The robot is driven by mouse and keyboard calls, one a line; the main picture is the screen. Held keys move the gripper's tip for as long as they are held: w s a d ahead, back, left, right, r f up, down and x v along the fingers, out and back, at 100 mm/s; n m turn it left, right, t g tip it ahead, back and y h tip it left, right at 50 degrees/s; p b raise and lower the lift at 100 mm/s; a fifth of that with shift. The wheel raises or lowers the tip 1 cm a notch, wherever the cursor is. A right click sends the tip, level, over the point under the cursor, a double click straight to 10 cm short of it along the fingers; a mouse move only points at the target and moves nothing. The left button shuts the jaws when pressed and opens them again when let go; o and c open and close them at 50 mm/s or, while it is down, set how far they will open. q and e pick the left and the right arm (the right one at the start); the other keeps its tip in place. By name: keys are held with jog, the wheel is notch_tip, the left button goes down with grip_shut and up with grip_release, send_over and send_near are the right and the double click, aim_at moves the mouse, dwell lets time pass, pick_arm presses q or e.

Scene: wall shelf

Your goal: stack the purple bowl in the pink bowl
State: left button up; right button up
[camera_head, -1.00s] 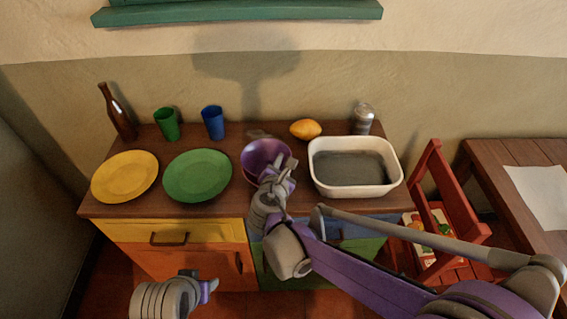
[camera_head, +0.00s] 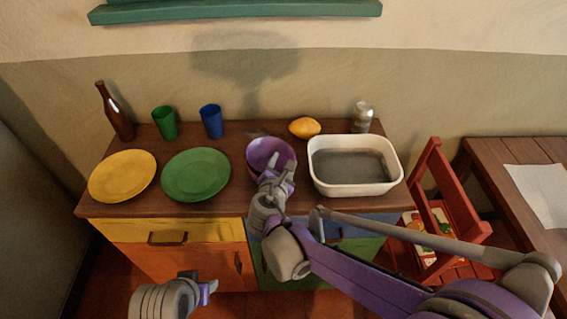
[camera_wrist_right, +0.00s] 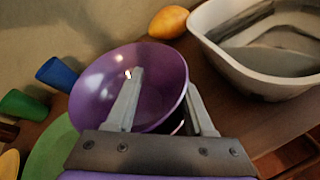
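The purple bowl (camera_head: 268,150) is near the middle of the cabinet top, left of the white basin. It fills the middle of the right wrist view (camera_wrist_right: 110,85). A reddish-pink edge, apparently the pink bowl (camera_head: 256,170), shows just under its left side; the rest is hidden. My right gripper (camera_head: 280,168) is at the bowl's front right. In the wrist view its fingers are spread apart, one over the bowl's inside and one outside its rim. My left gripper (camera_head: 210,289) is low, in front of the cabinet, away from the bowls; its finger opening is unclear.
The white basin (camera_head: 321,180) is close on the right. A green plate (camera_head: 196,174) and a yellow plate (camera_head: 122,175) lie left. A lemon (camera_head: 304,127), blue cup (camera_head: 212,121), green cup (camera_head: 164,122), bottle (camera_head: 115,112) and shaker (camera_head: 362,117) stand along the back.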

jog(key=shift+r, duration=0.1)
jog(key=shift+r, duration=0.25)
jog(key=shift+r+p, duration=0.6)
jog(key=shift+p, duration=0.1)
jog(key=f+v, duration=0.1)
jog(key=v, duration=1.1)
jog(key=s+d+f+m+g, duration=0.3)
jog(key=s+d+m, duration=0.1)
jog(key=d+m, duration=0.35)
jog(key=s+d+f+m+g, duration=0.3)
jog(key=s+d+f+m, duration=0.15)
jog(key=d+m, duration=0.35)
jog(key=s+d+f+m+g+y, duration=0.2)
jog(key=s+f+m, duration=0.1)
jog(key=s+m, duration=0.7)
jog(key=shift+d+m+y, duration=0.3)
jog(key=shift+d+m, duration=0.05)
jog(key=shift+m, duration=0.8)
jog(key=shift+w, duration=0.1)
